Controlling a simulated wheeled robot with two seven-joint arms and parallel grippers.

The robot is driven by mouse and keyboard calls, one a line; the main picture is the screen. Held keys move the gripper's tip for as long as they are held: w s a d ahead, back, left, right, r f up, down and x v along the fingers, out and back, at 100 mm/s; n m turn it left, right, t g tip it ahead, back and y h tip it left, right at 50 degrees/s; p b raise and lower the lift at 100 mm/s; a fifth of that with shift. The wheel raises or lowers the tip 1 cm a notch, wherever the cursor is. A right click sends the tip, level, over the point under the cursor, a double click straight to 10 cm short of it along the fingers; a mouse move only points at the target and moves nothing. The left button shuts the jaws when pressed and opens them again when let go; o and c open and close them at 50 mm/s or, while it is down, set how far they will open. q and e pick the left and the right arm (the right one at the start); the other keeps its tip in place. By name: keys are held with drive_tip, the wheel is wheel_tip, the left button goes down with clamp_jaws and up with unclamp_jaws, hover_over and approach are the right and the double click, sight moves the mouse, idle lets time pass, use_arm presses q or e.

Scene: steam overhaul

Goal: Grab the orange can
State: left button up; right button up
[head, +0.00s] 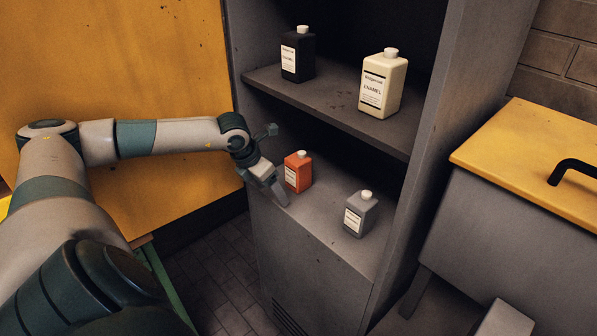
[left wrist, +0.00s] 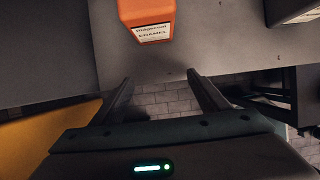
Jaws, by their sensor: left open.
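The orange can (head: 299,172) is a small squarish can with a white cap and a white label. It stands upright on the lower shelf of the grey cabinet, near its left side. My left gripper (head: 280,190) is at the shelf's front edge, just left of the can in the head view. In the left wrist view the orange can (left wrist: 147,18) is at the top, beyond the fingertips and cut off by the frame. My left gripper (left wrist: 158,76) is open and empty there, its fingers apart. My right gripper does not show.
A grey can (head: 361,213) stands on the same shelf to the right. A black can (head: 298,55) and a cream can (head: 382,84) stand on the upper shelf (head: 335,98). The cabinet's right side wall (head: 450,110) bounds the shelves. A yellow-lidded bin (head: 535,150) stands further right.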

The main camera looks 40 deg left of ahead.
sight(291, 178)
use_arm(q)
drive_tip(key=shift+w+d+r, duration=0.1)
drive_tip(key=shift+w+r, duration=0.05)
drive_tip(key=shift+w, duration=0.3)
drive_tip(key=w+p, duration=0.1)
drive_tip(key=w, duration=0.1)
drive_tip(key=w+p, duration=0.1)
drive_tip(key=w, duration=0.1)
drive_tip(key=shift+w+d, duration=0.2)
drive_tip(key=shift+w, duration=0.2)
drive_tip(key=shift+w+p, duration=0.3)
drive_tip(key=shift+w, duration=0.1)
drive_tip(key=shift+w, duration=0.1)
drive_tip(key=shift+w+d, duration=0.1)
drive_tip(key=shift+w, duration=0.15)
drive_tip(key=w, duration=0.2)
drive_tip(key=w+f, duration=0.1)
drive_tip(key=w, duration=0.1)
drive_tip(key=shift+w+d, duration=0.15)
drive_tip(key=shift+w, duration=0.05)
drive_tip(key=shift+w+f, duration=0.1)
drive_tip(key=shift+f, duration=0.15)
